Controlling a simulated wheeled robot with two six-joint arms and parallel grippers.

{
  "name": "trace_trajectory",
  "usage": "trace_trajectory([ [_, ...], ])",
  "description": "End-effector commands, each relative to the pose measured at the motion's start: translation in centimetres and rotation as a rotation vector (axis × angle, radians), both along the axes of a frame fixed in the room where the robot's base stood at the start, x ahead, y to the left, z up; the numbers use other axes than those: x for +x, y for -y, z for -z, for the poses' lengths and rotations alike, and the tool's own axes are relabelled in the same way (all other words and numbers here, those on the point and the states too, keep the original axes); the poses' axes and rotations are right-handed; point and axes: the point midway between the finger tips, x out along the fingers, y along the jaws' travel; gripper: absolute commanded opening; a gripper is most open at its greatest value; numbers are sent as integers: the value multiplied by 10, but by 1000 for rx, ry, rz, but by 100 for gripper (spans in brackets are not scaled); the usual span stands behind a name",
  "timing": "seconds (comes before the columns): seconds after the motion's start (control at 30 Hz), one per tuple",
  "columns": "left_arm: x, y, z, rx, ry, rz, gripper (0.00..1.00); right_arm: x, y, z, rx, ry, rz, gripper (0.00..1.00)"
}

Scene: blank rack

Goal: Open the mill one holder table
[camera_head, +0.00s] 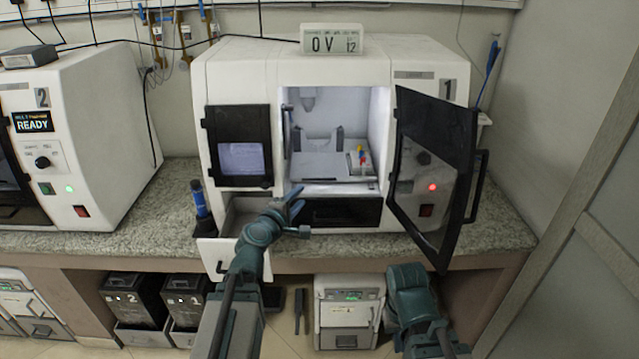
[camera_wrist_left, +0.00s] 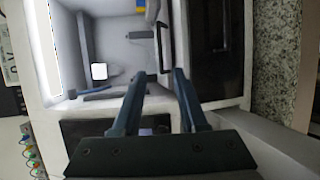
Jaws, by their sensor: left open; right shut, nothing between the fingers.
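Mill one (camera_head: 235,72) is the white machine labelled 1, with its dark glass door (camera_head: 435,125) swung open to the right. Inside its lit chamber, a pale holder table (camera_head: 340,174) carries small coloured pieces at its right side. My left gripper (camera_head: 300,212) is open and empty in front of the chamber's lower left edge. In the left wrist view its two fingers (camera_wrist_left: 155,85) are apart and point into the chamber, near a dark bar handle (camera_wrist_left: 165,48). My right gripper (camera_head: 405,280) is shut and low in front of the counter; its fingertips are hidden.
A drawer (camera_head: 222,252) stands pulled out at the mill's lower left, close to my left arm. A blue-capped tool (camera_head: 199,200) stands beside it. Mill two (camera_head: 100,130) is at the left. The open door hangs over the counter (camera_head: 510,228) at the right.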

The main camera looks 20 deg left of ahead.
Motion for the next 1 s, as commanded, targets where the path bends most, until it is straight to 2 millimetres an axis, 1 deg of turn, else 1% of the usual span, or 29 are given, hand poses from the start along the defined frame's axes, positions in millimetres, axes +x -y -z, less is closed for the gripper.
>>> trace_trajectory([
  [0.17, 21, 3, 5, 2, -1, 5, 42, 0, 0, 4, 0, 0, 0, 0],
  [0.4, 70, 9, 14, 4, -1, 7, 42, 0, 0, 14, 0, 0, 0, 0],
  [0.6, 105, 13, 21, 4, -1, 5, 42, 0, 0, 20, 0, 0, 0, 0],
  [0.8, 127, 17, 25, 5, -2, 6, 42, 0, 0, 24, 0, 0, 0, 0],
  [1.0, 134, 18, 26, 4, -2, 5, 42, 0, 0, 25, 0, 0, 0, 0],
])
